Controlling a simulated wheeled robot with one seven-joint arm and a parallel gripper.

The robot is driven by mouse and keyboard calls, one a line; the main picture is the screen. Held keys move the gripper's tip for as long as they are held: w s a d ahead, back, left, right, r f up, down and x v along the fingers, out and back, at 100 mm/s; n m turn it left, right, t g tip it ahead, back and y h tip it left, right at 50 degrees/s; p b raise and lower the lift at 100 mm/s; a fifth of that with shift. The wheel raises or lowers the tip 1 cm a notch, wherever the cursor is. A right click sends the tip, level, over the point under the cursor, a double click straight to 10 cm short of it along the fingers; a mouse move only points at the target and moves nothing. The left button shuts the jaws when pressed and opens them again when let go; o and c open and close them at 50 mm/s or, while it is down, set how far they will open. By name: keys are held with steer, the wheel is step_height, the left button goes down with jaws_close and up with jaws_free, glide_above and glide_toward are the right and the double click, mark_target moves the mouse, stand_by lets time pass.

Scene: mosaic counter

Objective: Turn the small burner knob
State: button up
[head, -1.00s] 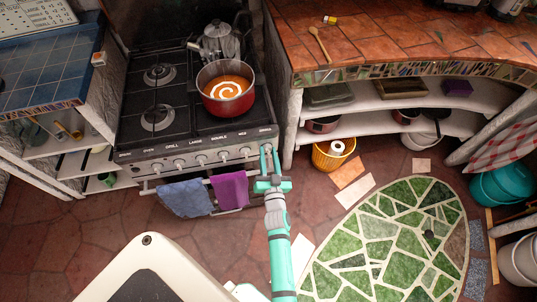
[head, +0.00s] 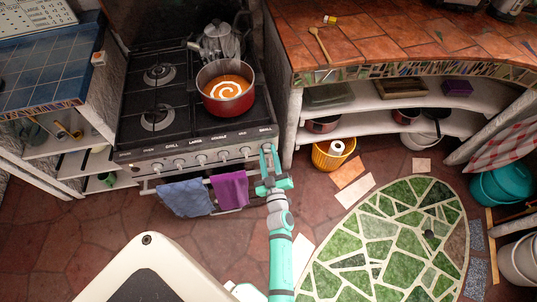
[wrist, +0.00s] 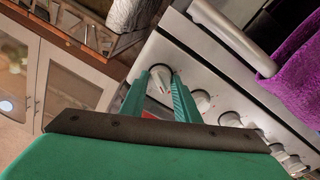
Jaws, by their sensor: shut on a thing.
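The small burner knob (wrist: 161,80) is the end knob at the right of the stove's front panel, white and round. In the wrist view it sits between the two green fingers of my gripper (wrist: 160,82), which are shut on it. In the head view my gripper (head: 269,150) reaches up to the right end of the panel, and its fingers largely hide this knob. The stove (head: 190,133) has a black top, and its small panel lettering is hard to read.
Several other knobs (head: 201,159) line the panel to the left. A blue towel (head: 185,198) and a purple towel (head: 230,188) hang from the rail below. A red pot (head: 229,104) of orange soup and a metal kettle (head: 217,42) stand on the stove.

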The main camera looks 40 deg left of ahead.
steer(key=shift+w+d, duration=0.1)
steer(key=shift+d, duration=0.05)
steer(key=shift+f, duration=0.1)
stand_by(0.3)
steer(key=o, duration=1)
steer(key=shift+o, duration=0.2)
steer(key=v, duration=1.1)
